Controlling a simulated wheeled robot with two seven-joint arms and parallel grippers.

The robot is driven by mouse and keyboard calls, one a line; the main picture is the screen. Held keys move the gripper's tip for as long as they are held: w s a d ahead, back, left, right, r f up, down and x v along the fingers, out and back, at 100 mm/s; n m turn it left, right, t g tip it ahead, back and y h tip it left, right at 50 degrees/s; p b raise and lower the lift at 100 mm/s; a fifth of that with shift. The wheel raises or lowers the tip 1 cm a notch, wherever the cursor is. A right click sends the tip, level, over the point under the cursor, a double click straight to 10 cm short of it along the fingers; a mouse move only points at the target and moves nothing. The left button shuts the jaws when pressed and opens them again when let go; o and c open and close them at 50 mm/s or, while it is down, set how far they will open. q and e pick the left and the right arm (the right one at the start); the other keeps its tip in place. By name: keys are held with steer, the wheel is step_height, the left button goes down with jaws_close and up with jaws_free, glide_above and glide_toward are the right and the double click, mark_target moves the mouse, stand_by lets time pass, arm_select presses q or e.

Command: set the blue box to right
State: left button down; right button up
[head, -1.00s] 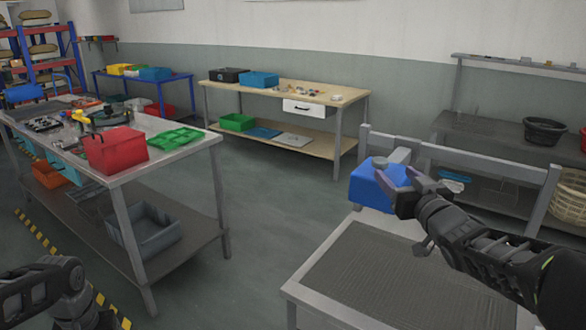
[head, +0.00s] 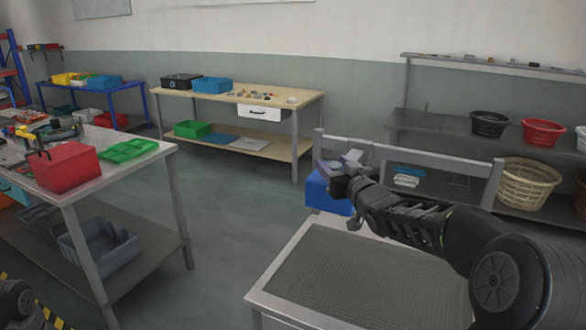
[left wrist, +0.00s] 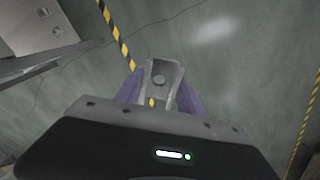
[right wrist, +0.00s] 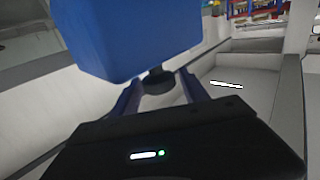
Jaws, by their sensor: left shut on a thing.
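The blue box (head: 325,193) is at the far left corner of the metal tank bench in the head view. My right gripper (head: 335,168) is at its upper right side and hides part of it. In the right wrist view the blue box (right wrist: 135,35) fills the top, with a dark round knob (right wrist: 156,83) below it. The right gripper's fingers (right wrist: 160,88) are apart on either side of the knob, with gaps visible. In the left wrist view my left gripper (left wrist: 160,92) is shut on a grey metal piece with a round mark (left wrist: 160,72), above the floor.
The tank bench (head: 285,290) has a grey mesh top and a raised rail (head: 420,160) behind it. A worktable (head: 125,175) with a red bin (head: 65,167) and a green tray (head: 130,150) stands left. Open floor lies between. Baskets (head: 528,182) sit on the right shelf.

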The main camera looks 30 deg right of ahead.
jaws_close()
stand_by(0.3)
stand_by(0.4)
